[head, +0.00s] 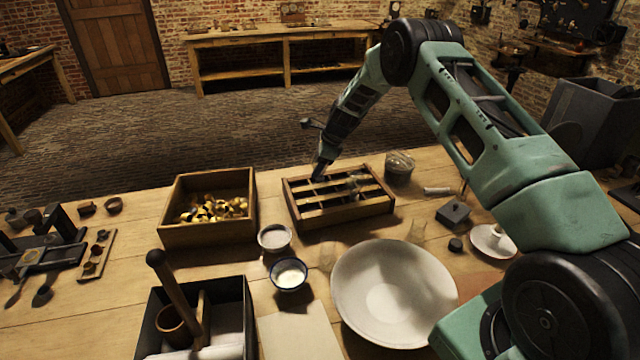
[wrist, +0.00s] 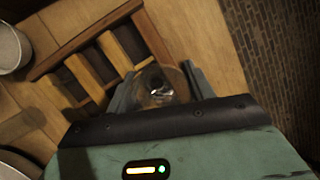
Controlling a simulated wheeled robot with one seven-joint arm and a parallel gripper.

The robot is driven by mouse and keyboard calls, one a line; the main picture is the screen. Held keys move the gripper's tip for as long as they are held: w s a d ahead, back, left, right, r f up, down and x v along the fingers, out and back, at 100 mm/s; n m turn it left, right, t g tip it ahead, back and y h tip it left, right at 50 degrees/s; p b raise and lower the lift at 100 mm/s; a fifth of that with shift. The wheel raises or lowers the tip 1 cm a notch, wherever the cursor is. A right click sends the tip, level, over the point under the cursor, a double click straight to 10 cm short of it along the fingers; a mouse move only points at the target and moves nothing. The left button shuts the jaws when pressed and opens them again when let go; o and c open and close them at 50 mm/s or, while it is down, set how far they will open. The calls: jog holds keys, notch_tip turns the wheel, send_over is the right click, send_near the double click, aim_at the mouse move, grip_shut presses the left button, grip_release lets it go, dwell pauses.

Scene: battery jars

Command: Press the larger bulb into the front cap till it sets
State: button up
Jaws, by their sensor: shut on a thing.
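My gripper (head: 319,172) is at the back left of the slotted wooden rack (head: 346,215), low over its rim. In the wrist view, my gripper (wrist: 160,88) has its two grey fingers on either side of a clear round glass bulb (wrist: 157,80) with a dark centre, and is shut on it. The bulb is beside the rack's slatted corner (wrist: 88,66) in that view. Whether it touches anything below is hidden. Glass also shows among the rack's slats (head: 355,184) in the head view. I cannot make out which part is the front cap.
A wooden box of brass pieces (head: 212,209) stands left of the rack. A glass jar (head: 399,168) stands at its right. In front are two small bowls, a large pale basin (head: 394,293) and clear glass pieces. A dark block (head: 454,212) lies at the right.

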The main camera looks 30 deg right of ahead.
jog(key=o, duration=1.1)
jog(key=shift+o, duration=0.2)
jog(key=b+v, duration=0.3)
jog(key=v, duration=1.4)
jog(key=s+a+r+n+g, duration=0.2)
jog(key=s+a+n, duration=0.6)
jog(key=s+a, duration=0.4)
jog(key=s+a+r+n+g, duration=0.1)
jog(key=s+a+r+n, duration=0.1)
jog(key=s+a+n, duration=1)
jog(key=s+a+f+n+h, duration=0.1)
jog(key=s+n, duration=0.4)
jog(key=s, duration=0.6)
jog(key=s+a+f+n+g+h, duration=0.1)
jog(key=s+a+n, duration=0.2)
jog(key=s+n, duration=0.3)
jog(key=s, duration=0.5)
